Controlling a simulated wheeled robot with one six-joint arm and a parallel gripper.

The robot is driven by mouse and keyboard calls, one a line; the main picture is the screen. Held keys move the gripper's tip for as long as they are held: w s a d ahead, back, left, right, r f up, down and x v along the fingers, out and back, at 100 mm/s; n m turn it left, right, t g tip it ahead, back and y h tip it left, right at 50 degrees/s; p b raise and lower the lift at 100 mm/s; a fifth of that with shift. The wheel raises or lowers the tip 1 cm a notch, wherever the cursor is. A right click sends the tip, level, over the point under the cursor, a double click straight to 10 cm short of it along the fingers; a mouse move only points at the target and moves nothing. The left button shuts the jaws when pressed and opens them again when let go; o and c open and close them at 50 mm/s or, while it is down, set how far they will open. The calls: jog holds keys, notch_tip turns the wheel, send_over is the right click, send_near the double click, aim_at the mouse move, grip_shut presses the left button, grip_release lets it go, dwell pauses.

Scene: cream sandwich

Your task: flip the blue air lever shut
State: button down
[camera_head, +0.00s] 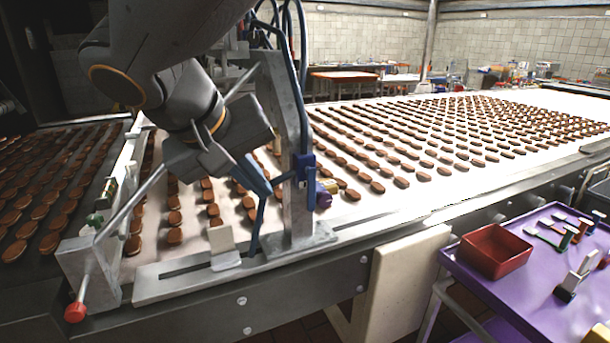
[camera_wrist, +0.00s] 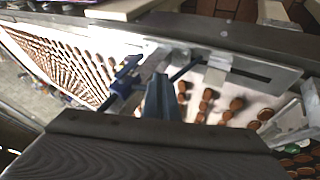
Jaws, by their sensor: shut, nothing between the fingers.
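The blue air lever and its valve (camera_head: 304,168) sit on the grey metal post (camera_head: 297,215) at the conveyor's near edge. In the wrist view the blue valve (camera_wrist: 122,82) shows left of the fingers. My gripper (camera_head: 262,186) is shut and empty, its fingers pointing down and right, just left of the valve. In the wrist view my gripper (camera_wrist: 162,95) appears as a narrow closed blue-grey pair close beside the valve. I cannot tell whether the fingers touch the lever, and its exact angle is unclear.
Rows of brown biscuits (camera_head: 400,182) cover the white belt behind the post. A slotted metal bracket (camera_head: 160,287) and a red-ended rod (camera_head: 76,312) lie to the left. A purple cart (camera_head: 490,288) with a red bin (camera_head: 493,250) stands at right. Blue hoses (camera_head: 292,60) run along the post.

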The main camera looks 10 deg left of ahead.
aim_at(310, 189)
jog(key=shift+w+d+f+p, duration=0.45)
jog(key=shift+w+d+f, duration=0.35)
jog(key=shift+w+f, duration=0.2)
jog(key=shift+w+d+f+p, duration=0.45)
jog(key=shift+w+d+f, duration=0.4)
jog(key=shift+w+f, duration=0.15)
jog(key=shift+w+d+f+p, duration=0.45)
jog(key=shift+w+d+f, duration=0.4)
jog(key=shift+w, duration=0.25)
jog(key=shift+a+f, duration=0.1)
jog(key=shift+f, duration=0.05)
jog(key=shift+b, duration=0.55)
